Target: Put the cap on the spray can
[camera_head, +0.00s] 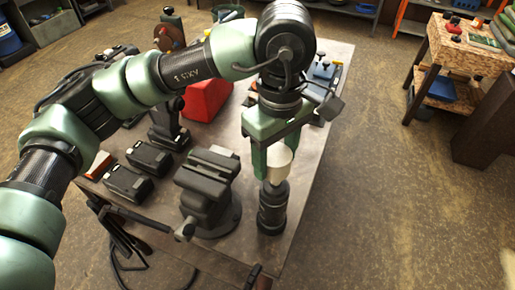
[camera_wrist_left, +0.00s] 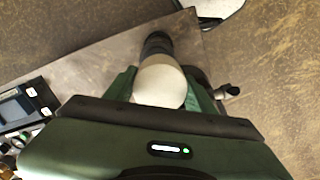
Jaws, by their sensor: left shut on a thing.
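My left gripper (camera_head: 277,164) points down with its green fingers closed on a cream-white cap (camera_head: 280,161). The cap also shows between the fingers in the left wrist view (camera_wrist_left: 160,83). A dark spray can (camera_head: 272,212) stands upright on the workbench near its right edge. The cap is directly over the can's top, with the can's narrow upper part just below it. I cannot tell whether the two touch. In the left wrist view the dark can (camera_wrist_left: 157,45) shows beyond the cap, which hides part of it. My right gripper is not in view.
A dark vise (camera_head: 208,185) stands close to the left of the can on the workbench (camera_head: 303,170). Black battery packs (camera_head: 128,184), a drill (camera_head: 168,128) and a red object (camera_head: 208,98) are further left and back. The bench's right edge is close to the can.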

